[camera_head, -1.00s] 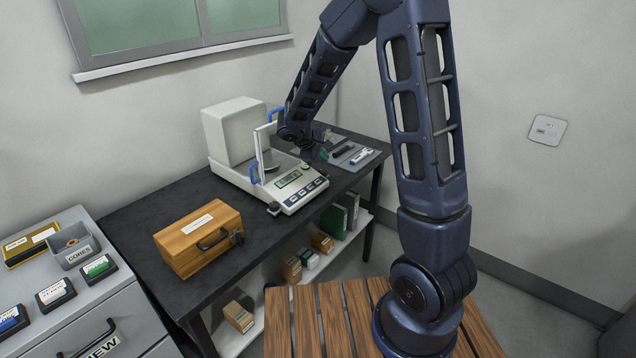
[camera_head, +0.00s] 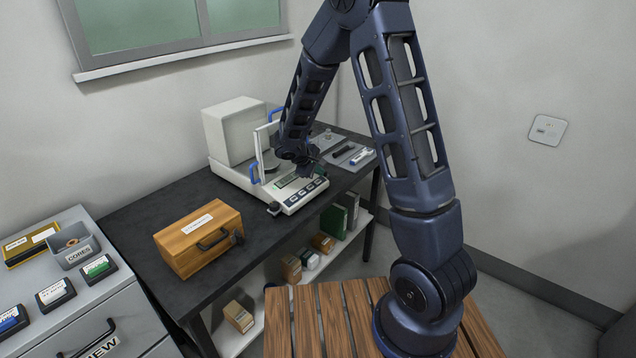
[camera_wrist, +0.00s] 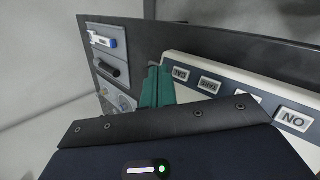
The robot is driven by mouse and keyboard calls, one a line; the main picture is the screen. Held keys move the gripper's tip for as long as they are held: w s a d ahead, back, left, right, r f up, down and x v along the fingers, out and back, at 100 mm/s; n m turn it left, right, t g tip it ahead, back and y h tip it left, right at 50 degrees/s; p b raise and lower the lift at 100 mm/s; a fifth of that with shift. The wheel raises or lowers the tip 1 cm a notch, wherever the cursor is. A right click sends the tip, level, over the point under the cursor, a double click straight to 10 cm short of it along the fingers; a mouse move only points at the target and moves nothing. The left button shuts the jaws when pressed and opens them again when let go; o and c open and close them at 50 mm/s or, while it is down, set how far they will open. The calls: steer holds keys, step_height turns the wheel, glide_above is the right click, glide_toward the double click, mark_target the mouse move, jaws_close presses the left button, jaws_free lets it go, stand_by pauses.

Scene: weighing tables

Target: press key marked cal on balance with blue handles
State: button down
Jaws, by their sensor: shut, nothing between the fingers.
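The white balance (camera_head: 236,178) with blue handles (camera_head: 277,113) stands on the black table, its display and row of keys at the front. In the wrist view the key marked CAL (camera_wrist: 181,74) is at the left end of the row, beside the TARE key (camera_wrist: 210,82). The ON key (camera_wrist: 292,120) is at the other end. My gripper (camera_head: 319,171) is above the right end of the balance's front panel. Its green fingers are shut and empty, and in the wrist view (camera_wrist: 156,85) they appear just left of CAL. I cannot tell whether they touch the balance.
A grey tray (camera_head: 367,163) with a blue-and-white item and a black item lies right of the balance. A wooden box (camera_head: 187,253) stands on the table at front left. The black table (camera_head: 140,213) is clear between box and balance.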

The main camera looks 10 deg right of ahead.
steer(key=shift+w+a+f, duration=0.15)
steer(key=shift+f, duration=0.6)
steer(key=shift+f, duration=0.15)
stand_by(1.5)
steer(key=shift+w+a+f, duration=0.1)
steer(key=shift+f, duration=0.2)
steer(key=shift+f, duration=0.3)
stand_by(0.8)
steer(key=shift+r, duration=0.75)
steer(key=shift+s+d+r, duration=0.2)
steer(key=shift+r, duration=0.6)
steer(key=shift+s+d+r, duration=0.2)
steer(key=shift+s+r, duration=0.05)
steer(key=shift+r, duration=0.55)
steer(key=shift+s+d+r, duration=0.2)
steer(key=shift+r, duration=0.6)
